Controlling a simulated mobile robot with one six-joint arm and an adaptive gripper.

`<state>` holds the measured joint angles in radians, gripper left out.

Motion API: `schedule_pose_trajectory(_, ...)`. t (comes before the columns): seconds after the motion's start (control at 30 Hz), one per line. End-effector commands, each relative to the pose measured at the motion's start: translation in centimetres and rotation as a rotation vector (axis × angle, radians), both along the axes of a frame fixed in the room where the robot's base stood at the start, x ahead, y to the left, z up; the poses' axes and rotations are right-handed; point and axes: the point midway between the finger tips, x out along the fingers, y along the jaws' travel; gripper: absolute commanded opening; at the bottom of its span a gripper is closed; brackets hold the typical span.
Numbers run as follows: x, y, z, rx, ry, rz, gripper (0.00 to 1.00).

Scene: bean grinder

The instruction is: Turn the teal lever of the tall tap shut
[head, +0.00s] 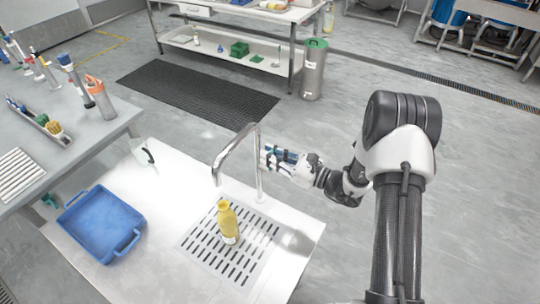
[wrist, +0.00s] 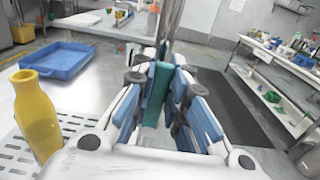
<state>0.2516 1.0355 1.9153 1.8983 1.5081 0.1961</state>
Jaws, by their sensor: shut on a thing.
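The tall tap (head: 257,165) is a chrome post with a bent spout, standing at the back edge of the white counter. Its spout points left and down over the slotted drain grid. My gripper (head: 268,158) is at the tap's right side, around the middle height of the post. In the wrist view the teal lever (wrist: 155,95) stands upright between the blue finger pads of my gripper (wrist: 163,90), which is shut on it. The tap post (wrist: 171,25) rises just beyond the fingertips. In the head view my fingers hide most of the lever.
A yellow bottle (head: 227,222) stands upright on the drain grid (head: 208,250); it also shows in the wrist view (wrist: 37,115). A blue tray (head: 104,258) sits at the counter's left. A grey bin (head: 313,72) with a green lid stands on the floor behind.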

Motion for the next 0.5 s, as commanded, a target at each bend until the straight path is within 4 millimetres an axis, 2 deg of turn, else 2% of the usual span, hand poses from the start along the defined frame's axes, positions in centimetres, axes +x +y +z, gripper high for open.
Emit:
schedule_pose_trajectory(0.17, 0.02, -0.05, -0.03, 0.002, 0.003, -0.002, 0.0)
schedule_pose_trajectory(0.2, 0.02, -0.05, -0.03, 0.002, 0.003, -0.002, 0.15)
schedule_pose_trajectory(0.5, 0.0, -0.01, -0.01, 0.001, 0.0, -0.001, 0.35)
